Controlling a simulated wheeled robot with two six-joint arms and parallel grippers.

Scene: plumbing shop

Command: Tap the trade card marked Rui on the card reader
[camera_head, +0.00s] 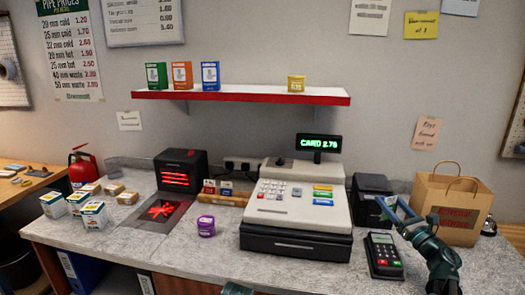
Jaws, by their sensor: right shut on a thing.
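The card reader (384,254), a dark handheld terminal with a keypad and a lit screen, lies on the counter right of the till. My right gripper (392,211) is above and just behind it, shut on a thin blue thing that looks like a card, seen nearly edge-on; no name is readable on it. It is apart from the reader. A wooden rack (222,199) left of the till holds small upright cards (226,188), too small to read. A teal piece of mine (237,289) at the bottom edge may be my left gripper; its jaws are hidden.
The till (297,212) stands mid-counter, its green display (318,143) showing a CARD amount. A black box (371,200) and paper bag (452,208) stand behind my right gripper. A purple tub (206,226) and several small boxes (93,216) are left.

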